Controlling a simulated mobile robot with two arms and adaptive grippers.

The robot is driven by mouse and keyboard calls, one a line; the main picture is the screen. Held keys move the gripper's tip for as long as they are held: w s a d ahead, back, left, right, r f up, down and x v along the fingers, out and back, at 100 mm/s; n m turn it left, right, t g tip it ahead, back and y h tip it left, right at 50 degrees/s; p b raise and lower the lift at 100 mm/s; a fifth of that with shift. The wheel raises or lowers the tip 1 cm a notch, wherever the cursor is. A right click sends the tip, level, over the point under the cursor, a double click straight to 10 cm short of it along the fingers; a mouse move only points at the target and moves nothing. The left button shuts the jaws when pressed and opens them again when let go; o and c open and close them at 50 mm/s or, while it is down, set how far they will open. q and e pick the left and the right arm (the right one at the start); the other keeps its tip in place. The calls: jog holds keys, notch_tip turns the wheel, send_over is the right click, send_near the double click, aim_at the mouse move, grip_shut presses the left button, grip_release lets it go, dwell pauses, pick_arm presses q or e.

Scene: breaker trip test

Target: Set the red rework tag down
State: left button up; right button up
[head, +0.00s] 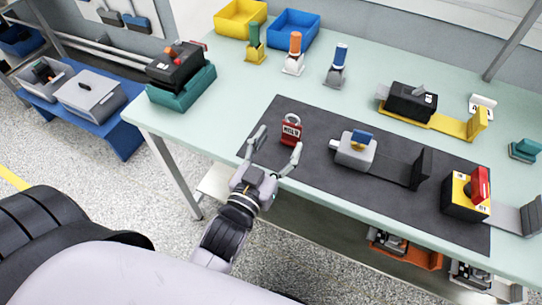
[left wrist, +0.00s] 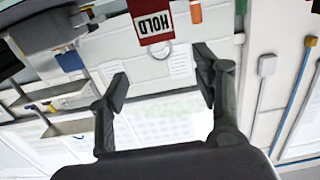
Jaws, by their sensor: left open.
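The red rework tag (head: 291,133), with a white label and a pale ring, is at the left end of the dark mat (head: 315,175). I cannot tell for sure whether it touches the mat. My left gripper (head: 278,145) is open at the mat's front left, its fingers spread to either side of the tag in the head view. In the left wrist view the tag (left wrist: 153,20) shows upside down with the word HOLD, beyond the open fingertips (left wrist: 162,80) and apart from them. My right gripper is not in view.
On the mat are a grey device with a blue switch (head: 356,150) and a yellow-black box with a red lever (head: 467,193). A black breaker (head: 410,101) and several colored-handled stands are behind. A teal-based black box (head: 178,75) stands left. Bare mat lies around the tag.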

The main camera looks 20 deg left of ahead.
pick_arm(q)
jog(key=s, duration=0.3)
jog(key=shift+s+r, duration=0.1)
jog(key=shift+s, duration=0.1)
dwell(0.5)
